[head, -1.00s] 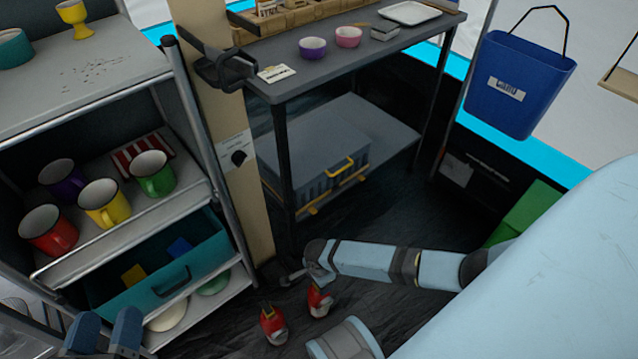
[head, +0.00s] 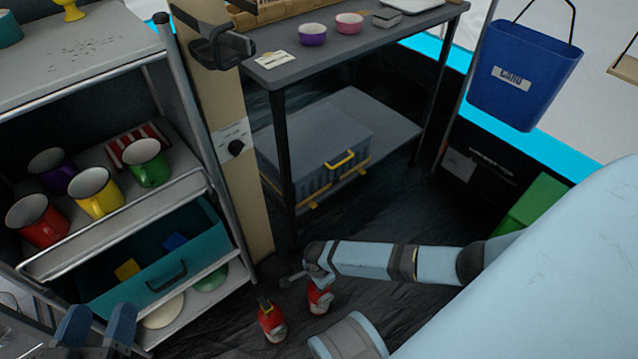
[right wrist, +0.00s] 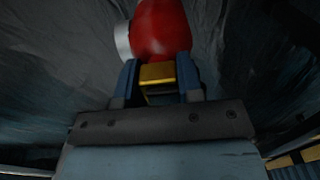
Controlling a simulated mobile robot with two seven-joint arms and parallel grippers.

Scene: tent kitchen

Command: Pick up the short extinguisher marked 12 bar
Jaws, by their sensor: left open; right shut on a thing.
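Two small red extinguishers are on the dark floor at the bottom centre of the head view. One extinguisher (head: 319,300) is directly under the end of my right arm. The other extinguisher (head: 271,321) stands apart to its left, with a yellow part near its top. No marking is readable on either. My right gripper (right wrist: 158,74) is shut on the yellow part of an extinguisher, whose red body (right wrist: 160,28) extends beyond the fingers in the right wrist view. My left gripper (head: 97,328) is open and empty at the bottom left, before the rack.
A metal rack (head: 90,250) with mugs and a teal drawer (head: 165,265) stands left. A black table (head: 350,48) holds bowls, with a grey crate (head: 315,145) below. A blue bin (head: 525,75) hangs at the right. Dark floor lies between.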

